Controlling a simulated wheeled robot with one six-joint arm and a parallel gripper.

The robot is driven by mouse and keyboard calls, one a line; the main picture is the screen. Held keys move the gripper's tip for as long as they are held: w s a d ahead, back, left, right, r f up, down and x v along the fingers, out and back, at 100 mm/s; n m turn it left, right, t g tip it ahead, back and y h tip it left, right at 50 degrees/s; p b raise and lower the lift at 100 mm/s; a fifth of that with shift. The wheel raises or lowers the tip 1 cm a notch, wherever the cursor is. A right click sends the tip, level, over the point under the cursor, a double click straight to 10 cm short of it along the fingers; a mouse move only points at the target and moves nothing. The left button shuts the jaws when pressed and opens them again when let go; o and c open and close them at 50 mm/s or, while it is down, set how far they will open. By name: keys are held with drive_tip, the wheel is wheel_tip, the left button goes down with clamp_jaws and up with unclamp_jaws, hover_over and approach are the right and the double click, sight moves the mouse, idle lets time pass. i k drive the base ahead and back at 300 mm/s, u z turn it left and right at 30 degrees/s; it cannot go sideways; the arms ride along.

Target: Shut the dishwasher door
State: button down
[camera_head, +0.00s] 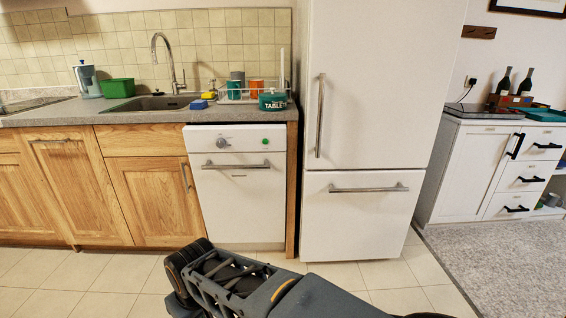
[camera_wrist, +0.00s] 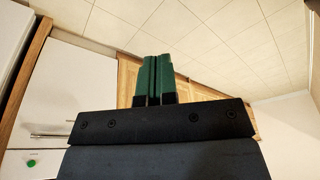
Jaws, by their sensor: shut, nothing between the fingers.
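The dishwasher door (camera_head: 240,205) is white, with a bar handle and a control panel bearing a knob and a green button. In the head view it stands upright under the counter, nearly flush with the cabinets; I cannot tell whether a small gap is left at its top. Its white front (camera_wrist: 70,85), handle and green button also show at the left of the wrist view. My gripper (camera_wrist: 153,58) has green fingertips close together, with nothing between them, to the side of the door front in that view. In the head view, my arm lies low in front and the fingertips cannot be made out.
A white fridge (camera_head: 365,120) stands right of the dishwasher, past a wooden panel (camera_head: 292,190). Wooden cabinets (camera_head: 150,200) are at the left. The counter (camera_head: 140,115) holds a sink, a dish rack and a green pot (camera_head: 272,101). Tiled floor (camera_head: 100,275) before the cabinets is clear.

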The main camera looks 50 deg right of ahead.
sight(241, 185)
drive_tip(key=u, duration=0.05)
drive_tip(key=k, duration=1.15)
drive_tip(key=z, duration=0.7)
drive_tip(key=i, duration=1.55)
drive_tip(key=u, duration=0.55)
